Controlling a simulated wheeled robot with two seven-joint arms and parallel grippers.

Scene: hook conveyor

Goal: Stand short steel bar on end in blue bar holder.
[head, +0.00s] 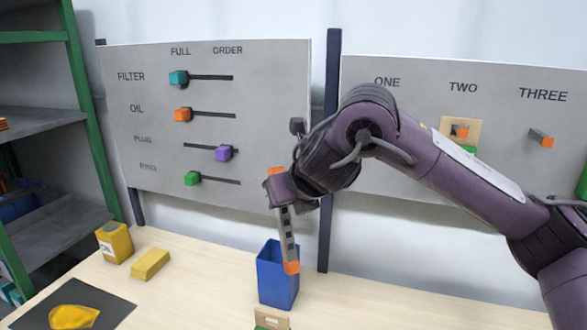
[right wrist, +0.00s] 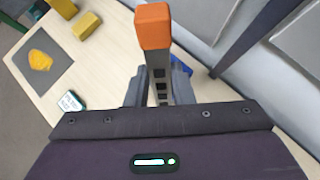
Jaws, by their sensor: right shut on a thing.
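The short steel bar (head: 287,234) is grey with dark square marks and orange ends, and hangs nearly upright, slightly tilted. My right gripper (head: 281,198) is shut on its upper part; the right wrist view shows the bar (right wrist: 158,75) between the two fingers (right wrist: 158,88), with its orange end toward the camera. The blue bar holder (head: 271,284) is an open-topped box on the table. The bar's lower orange end overlaps the holder's right side in the head view; whether it is inside or in front, I cannot tell. In the wrist view a bit of blue (right wrist: 181,63) shows behind a finger. My left gripper is out of view.
Two yellow blocks (head: 150,264) and a dark mat (head: 112,306) with a yellow item lie left on the table. A light wooden item (head: 271,318) stands close in front of the holder. A slider board (head: 215,130) and dark post (head: 329,150) stand behind.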

